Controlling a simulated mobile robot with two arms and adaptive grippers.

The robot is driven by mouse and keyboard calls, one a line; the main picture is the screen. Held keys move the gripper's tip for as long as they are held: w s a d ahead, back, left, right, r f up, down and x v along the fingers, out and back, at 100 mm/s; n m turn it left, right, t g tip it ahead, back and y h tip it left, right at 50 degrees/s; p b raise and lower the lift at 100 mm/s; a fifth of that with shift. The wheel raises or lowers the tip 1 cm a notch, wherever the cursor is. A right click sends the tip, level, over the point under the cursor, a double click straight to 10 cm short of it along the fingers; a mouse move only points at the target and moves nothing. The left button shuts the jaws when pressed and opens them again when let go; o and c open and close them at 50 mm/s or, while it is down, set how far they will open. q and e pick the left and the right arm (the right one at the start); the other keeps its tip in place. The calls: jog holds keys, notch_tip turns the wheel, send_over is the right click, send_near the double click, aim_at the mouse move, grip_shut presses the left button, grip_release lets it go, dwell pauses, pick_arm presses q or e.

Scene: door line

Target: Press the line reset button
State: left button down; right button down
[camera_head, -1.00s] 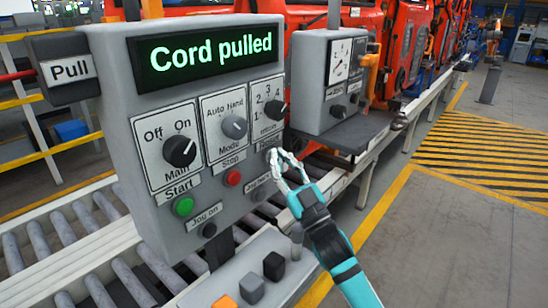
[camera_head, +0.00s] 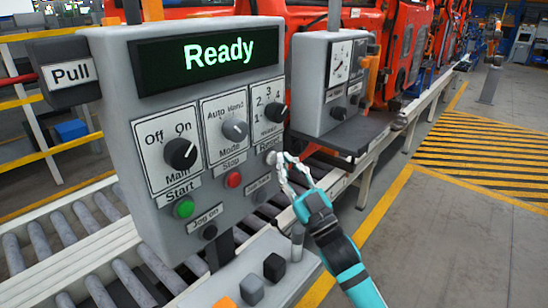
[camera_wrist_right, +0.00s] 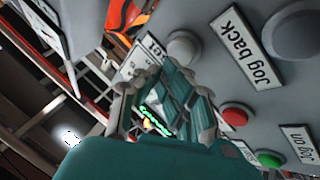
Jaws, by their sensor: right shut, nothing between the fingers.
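The grey control panel (camera_head: 150,215) stands at the centre left in the head view, and its display (camera_head: 218,55) reads "Ready" in green. The line reset button (camera_head: 271,158) is a small grey button under the "Reset" label (camera_head: 268,144), partly hidden by my fingers. It seems to be the grey round button (camera_wrist_right: 184,47) in the right wrist view. My right gripper (camera_head: 282,160) is shut and empty, with its fingertips at the button. I cannot tell whether they touch it. My left gripper is not in view.
A red stop button (camera_head: 233,179), a green start button (camera_head: 184,207) and several knobs share the panel. A "Pull" box (camera_head: 66,74) is at its left. A second grey box (camera_head: 330,85) stands behind to the right. Roller conveyors (camera_head: 85,245) run behind the panel.

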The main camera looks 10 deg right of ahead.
jog(key=shift+s, duration=0.15)
jog(key=shift+s+d+p, duration=0.3)
jog(key=shift+s+d, duration=0.5)
jog(key=shift+s, duration=0.2)
jog(key=shift+s+d+p, duration=0.3)
jog(key=shift+s+d, duration=0.5)
jog(key=shift+s, duration=0.15)
